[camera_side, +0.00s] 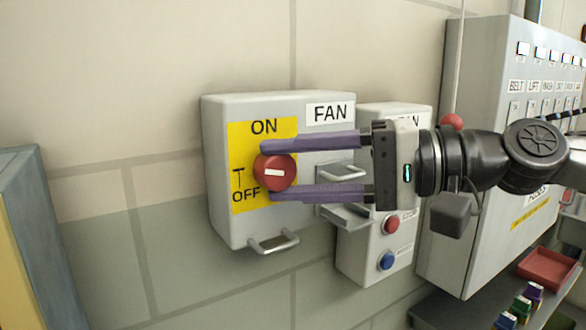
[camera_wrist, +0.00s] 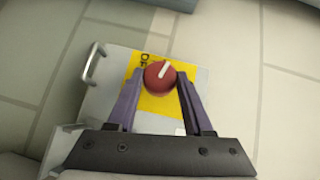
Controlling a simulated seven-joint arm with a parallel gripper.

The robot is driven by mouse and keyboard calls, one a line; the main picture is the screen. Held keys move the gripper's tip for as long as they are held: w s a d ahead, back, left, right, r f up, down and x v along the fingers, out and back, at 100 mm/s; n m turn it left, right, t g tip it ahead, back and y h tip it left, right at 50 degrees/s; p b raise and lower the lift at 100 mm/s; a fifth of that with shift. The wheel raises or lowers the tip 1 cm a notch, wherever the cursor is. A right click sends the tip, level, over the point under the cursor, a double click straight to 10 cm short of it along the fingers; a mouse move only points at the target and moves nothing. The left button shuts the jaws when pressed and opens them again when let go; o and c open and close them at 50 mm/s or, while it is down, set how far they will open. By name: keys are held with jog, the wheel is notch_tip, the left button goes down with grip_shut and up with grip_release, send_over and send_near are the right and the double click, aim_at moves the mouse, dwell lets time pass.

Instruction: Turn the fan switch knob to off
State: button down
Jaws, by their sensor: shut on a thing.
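The fan switch knob (camera_side: 275,172) is round and red with a white bar, on a yellow plate (camera_side: 240,143) marked ON at the top and OFF at the lower left. In the side view the white bar lies about level. In the wrist view the knob (camera_wrist: 159,77) shows its bar slanting up and slightly right. My gripper (camera_side: 269,172) reaches in from the right, shut on the knob, with one purple finger above it and one below. The fingers also flank it in the wrist view (camera_wrist: 160,88). The knob's upper and lower edges are partly hidden.
The grey fan box (camera_side: 222,175) has a FAN label (camera_side: 330,113) and a metal handle (camera_side: 273,243) underneath. Close on the right is another box (camera_side: 365,265) with red and blue buttons. A large labelled panel (camera_side: 463,150) stands farther right.

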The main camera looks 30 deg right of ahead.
jog(key=shift+s+a+r+n+g+h, duration=0.1)
jog(key=shift+a+r+n+g+h, duration=0.1)
jog(key=shift+n+g+h, duration=0.35)
jog(key=shift+n, duration=0.35)
jog(key=shift+h, duration=0.35)
jog(key=shift+d, duration=0.1)
jog(key=shift+r, duration=0.1)
jog(key=shift+c, duration=1.5)
grip_release()
jog(key=v, duration=1.3)
jog(key=shift+s+d+r, duration=0.15)
jog(key=shift+s+r, duration=0.05)
jog(key=shift+s, duration=0.1)
jog(key=shift+w, duration=0.1)
